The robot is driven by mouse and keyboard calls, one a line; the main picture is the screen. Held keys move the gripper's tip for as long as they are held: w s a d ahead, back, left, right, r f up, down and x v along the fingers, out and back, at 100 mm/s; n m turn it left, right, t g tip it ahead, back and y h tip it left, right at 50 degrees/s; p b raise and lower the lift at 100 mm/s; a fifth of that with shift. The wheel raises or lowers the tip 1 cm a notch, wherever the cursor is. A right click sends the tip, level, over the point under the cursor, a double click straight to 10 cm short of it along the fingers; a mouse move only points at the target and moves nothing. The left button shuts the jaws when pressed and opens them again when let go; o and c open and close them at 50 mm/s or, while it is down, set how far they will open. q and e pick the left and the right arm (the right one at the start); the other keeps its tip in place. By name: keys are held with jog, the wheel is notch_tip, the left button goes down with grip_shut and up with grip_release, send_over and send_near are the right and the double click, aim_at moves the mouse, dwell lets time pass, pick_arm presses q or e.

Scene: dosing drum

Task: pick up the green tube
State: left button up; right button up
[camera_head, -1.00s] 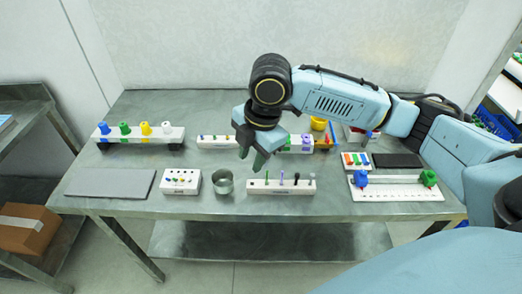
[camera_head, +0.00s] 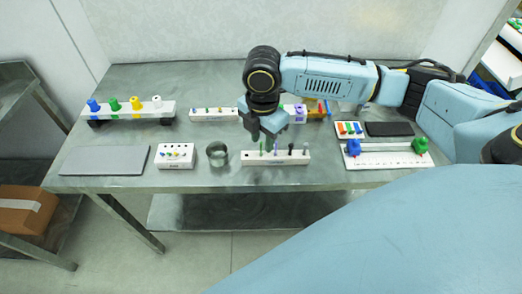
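A white block rack (camera_head: 280,159) stands at the front middle of the table with several thin upright tubes. A thin green tube (camera_head: 261,148) stands at its left end, with a purple one and dark ones to its right. My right gripper (camera_head: 263,138) points down above the left part of this rack, close over the green tube. Its fingers look apart with nothing between them; whether they touch the tube cannot be told. My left gripper is not in view.
A metal cup (camera_head: 217,154) and a white box with small pegs (camera_head: 176,156) stand left of the rack. A white board with blue and green knobs (camera_head: 388,160) lies to the right. Another white rack (camera_head: 214,114) stands behind. A grey plate (camera_head: 105,160) lies at left.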

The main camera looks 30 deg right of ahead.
aim_at(261, 142)
notch_tip(261, 142, down, 4)
jog(key=shift+w, duration=0.15)
jog(key=shift+c, duration=0.4)
grip_shut()
